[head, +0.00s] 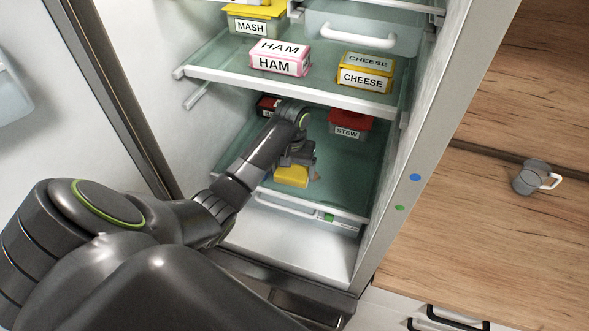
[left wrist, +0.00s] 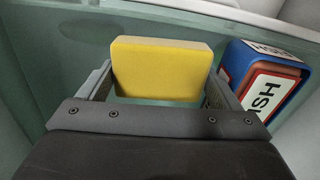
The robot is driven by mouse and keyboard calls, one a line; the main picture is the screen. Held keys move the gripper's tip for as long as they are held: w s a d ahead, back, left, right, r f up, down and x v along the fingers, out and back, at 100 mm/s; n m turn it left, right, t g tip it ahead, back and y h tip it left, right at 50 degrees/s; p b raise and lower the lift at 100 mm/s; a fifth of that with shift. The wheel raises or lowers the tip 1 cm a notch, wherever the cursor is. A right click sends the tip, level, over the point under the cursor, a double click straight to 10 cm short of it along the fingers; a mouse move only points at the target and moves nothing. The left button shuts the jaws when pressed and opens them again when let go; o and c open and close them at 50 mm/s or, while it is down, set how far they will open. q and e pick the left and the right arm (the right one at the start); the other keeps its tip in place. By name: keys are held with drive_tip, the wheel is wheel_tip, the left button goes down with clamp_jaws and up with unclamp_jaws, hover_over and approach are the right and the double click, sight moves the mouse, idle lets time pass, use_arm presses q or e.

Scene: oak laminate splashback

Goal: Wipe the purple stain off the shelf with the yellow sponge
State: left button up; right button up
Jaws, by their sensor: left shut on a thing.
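The yellow sponge (head: 291,176) is in my left gripper (head: 296,163), low in the open fridge over the lower glass shelf (head: 347,178). In the left wrist view the sponge (left wrist: 160,68) sits between the two fingers, which are shut on it. I cannot tell whether the sponge touches the shelf. No clearly purple stain shows. A faint dark oval patch (left wrist: 88,36) lies left of the sponge in the left wrist view; I cannot tell if it is a stain or a shadow. My arm hides part of the shelf. My right gripper is not in view.
A blue, white and red box (left wrist: 263,78) stands close right of the sponge in the left wrist view. A red STEW container (head: 350,123) and a dark-red box (head: 267,105) are farther back. The upper shelf edge (head: 290,92) crosses above. The fridge side wall (head: 412,150) is right.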

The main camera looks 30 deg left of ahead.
sight(318, 184)
use_arm(q)
drive_tip(key=shift+w+d, duration=0.35)
drive_tip(key=shift+d, duration=0.95)
drive_tip(key=shift+w+d, duration=0.3)
drive_tip(key=shift+d, duration=0.95)
drive_tip(key=shift+w+d, duration=0.35)
drive_tip(key=shift+d, duration=0.95)
drive_tip(key=shift+w+d+f, duration=0.1)
drive_tip(key=shift+w+d, duration=0.05)
drive_tip(key=shift+d, duration=0.75)
drive_tip(key=shift+w+d, duration=0.15)
drive_tip(key=shift+d, duration=0.7)
drive_tip(key=shift+s+a, duration=0.2)
drive_tip(key=shift+a, duration=0.8)
drive_tip(key=shift+s+a, duration=0.15)
drive_tip(key=shift+a, duration=0.8)
drive_tip(key=shift+s+a, duration=0.3)
drive_tip(key=shift+a, duration=0.95)
drive_tip(key=shift+s+a, duration=0.35)
drive_tip(key=shift+a, duration=0.85)
drive_tip(key=shift+s+a, duration=0.3)
drive_tip(key=shift+a, duration=0.95)
drive_tip(key=shift+w+r, duration=0.1)
drive_tip(key=shift+r, duration=0.1)
drive_tip(key=shift+r, duration=1.45)
drive_tip(key=shift+d, duration=0.1)
drive_tip(key=shift+f, duration=0.1)
